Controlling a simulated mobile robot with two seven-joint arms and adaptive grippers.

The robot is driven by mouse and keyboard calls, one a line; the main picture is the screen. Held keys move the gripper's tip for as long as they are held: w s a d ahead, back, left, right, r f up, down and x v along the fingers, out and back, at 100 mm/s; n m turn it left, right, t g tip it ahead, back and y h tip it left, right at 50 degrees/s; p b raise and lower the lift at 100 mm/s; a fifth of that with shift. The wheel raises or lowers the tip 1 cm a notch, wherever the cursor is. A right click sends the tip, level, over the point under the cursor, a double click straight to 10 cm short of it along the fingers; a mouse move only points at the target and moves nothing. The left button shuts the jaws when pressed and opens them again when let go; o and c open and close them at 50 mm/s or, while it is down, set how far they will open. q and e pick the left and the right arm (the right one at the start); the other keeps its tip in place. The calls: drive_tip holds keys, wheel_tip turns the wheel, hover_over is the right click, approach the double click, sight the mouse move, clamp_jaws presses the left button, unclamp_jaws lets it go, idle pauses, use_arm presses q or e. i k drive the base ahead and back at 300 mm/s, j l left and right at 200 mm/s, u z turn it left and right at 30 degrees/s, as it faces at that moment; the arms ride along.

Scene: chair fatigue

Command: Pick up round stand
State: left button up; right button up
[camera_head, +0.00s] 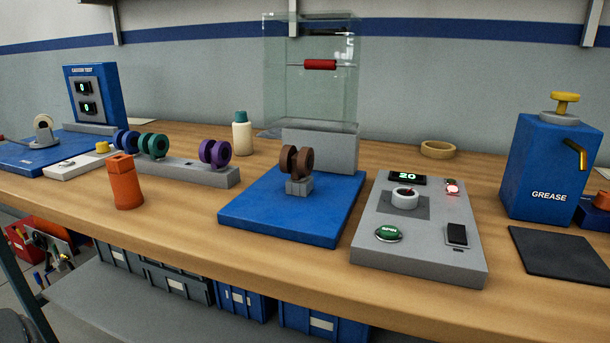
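A tan, ring-shaped piece (437,150) lies flat at the back of the wooden bench, right of the centre; it is the thing that looks most like a round stand, though I cannot be sure. Neither of my grippers is in view.
A blue base (245,212) with brown wheels (297,161) and a clear box stands mid-bench. A blue grease dispenser (546,164) and dark mat (562,254) are at right. An orange block (126,184), wheel rack (185,171) and white bottle (242,136) are left.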

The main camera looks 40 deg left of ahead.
sight(122, 173)
drive_tip(key=u, duration=2.05)
